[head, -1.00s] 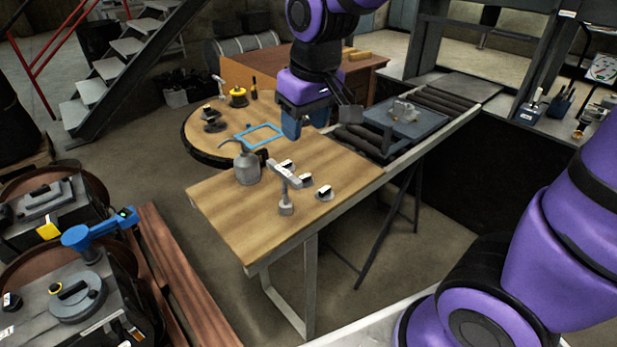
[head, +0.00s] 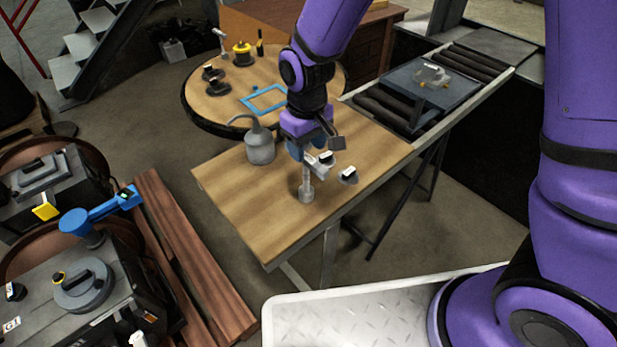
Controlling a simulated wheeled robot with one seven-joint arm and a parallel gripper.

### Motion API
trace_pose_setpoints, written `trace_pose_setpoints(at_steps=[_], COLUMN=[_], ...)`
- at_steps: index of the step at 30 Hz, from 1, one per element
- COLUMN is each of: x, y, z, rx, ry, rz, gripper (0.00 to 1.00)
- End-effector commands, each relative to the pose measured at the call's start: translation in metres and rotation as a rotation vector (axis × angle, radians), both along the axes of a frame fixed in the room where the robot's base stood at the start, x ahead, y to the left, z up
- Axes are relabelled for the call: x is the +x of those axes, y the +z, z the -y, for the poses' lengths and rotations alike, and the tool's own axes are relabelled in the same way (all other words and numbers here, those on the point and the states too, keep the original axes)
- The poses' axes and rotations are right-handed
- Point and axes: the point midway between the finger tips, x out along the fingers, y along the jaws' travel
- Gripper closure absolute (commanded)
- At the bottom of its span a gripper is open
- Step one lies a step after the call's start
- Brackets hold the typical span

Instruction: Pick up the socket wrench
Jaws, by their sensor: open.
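The socket wrench (head: 307,188) is a grey tool on the wooden table (head: 235,205). It stands upright on its socket, with its handle running sideways from the top; part of the handle is hidden by my gripper. My gripper (head: 316,150) is open, pointing down over the handle.
An oil can (head: 259,145) stands left of the gripper. A round table (head: 215,105) with a blue frame (head: 264,99) is behind. A roller conveyor holds a tray (head: 432,88).

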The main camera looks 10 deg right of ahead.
Motion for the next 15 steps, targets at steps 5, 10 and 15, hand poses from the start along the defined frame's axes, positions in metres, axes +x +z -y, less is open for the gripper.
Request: trace_pose_setpoints(at_steps=[5, 10, 15], x=[0.0, 0.001, 0.004], y=[-0.017, -0.028, -0.05], z=[0.0, 0.0, -0.001], rx=[0.0, -0.001, -0.001], ry=[0.0, 0.0, 0.0], rz=[0.0, -0.002, -0.002], gripper=[0.49, 0.49, 0.49])
